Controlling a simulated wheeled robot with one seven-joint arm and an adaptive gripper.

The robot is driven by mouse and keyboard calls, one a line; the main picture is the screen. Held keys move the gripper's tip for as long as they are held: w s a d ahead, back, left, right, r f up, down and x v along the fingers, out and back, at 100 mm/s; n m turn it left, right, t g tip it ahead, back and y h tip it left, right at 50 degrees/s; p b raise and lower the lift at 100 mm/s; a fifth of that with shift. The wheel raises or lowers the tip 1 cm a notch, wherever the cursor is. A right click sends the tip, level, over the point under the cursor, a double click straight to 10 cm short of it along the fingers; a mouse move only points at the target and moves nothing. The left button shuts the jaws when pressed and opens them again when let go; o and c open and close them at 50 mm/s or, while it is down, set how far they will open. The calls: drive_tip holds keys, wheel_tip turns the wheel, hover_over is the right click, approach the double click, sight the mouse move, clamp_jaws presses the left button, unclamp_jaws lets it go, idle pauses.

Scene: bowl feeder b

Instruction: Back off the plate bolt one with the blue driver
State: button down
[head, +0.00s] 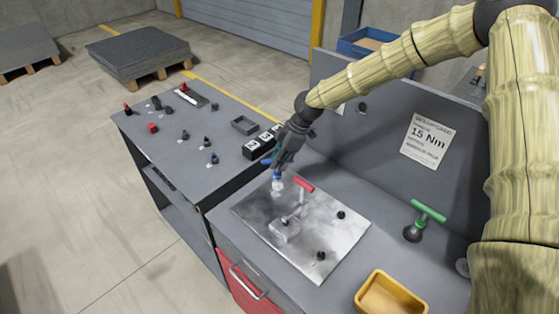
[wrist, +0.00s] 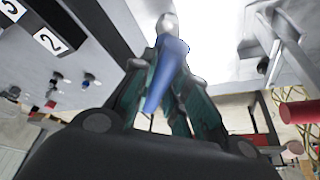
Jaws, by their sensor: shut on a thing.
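My gripper (head: 279,163) is shut on the blue driver (head: 277,176) above the far left corner of the metal plate (head: 262,206). In the wrist view the dark teal fingers close around the blue driver (wrist: 166,68), whose pale end points at the bright plate. The driver's lower end is at or just over the plate; I cannot tell whether it touches a bolt, and any bolt there is hidden. Dark bolt heads stand at the plate's right (head: 341,214) and near corner (head: 320,256). No label shows which bolt is one.
A clamp with a red handle (head: 303,185) stands on the plate close to my gripper. A green T-handle driver (head: 428,211) stands at the right, and a yellow bin (head: 377,308) in front. Numbered black blocks (head: 252,151) and small parts occupy the left table.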

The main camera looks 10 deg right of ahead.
drive_tip(key=shift+w+n+g, duration=0.1)
drive_tip(key=shift+n+g, duration=0.4)
drive_tip(key=shift+n, duration=0.7)
drive_tip(key=shift+w+n+g+b, duration=0.1)
drive_tip(key=shift+n+g+b, duration=0.3)
drive_tip(key=shift+n, duration=0.7)
drive_tip(key=shift+n+g+h, duration=0.3)
drive_tip(key=shift+n+g, duration=0.1)
drive_tip(key=shift+n, duration=0.9)
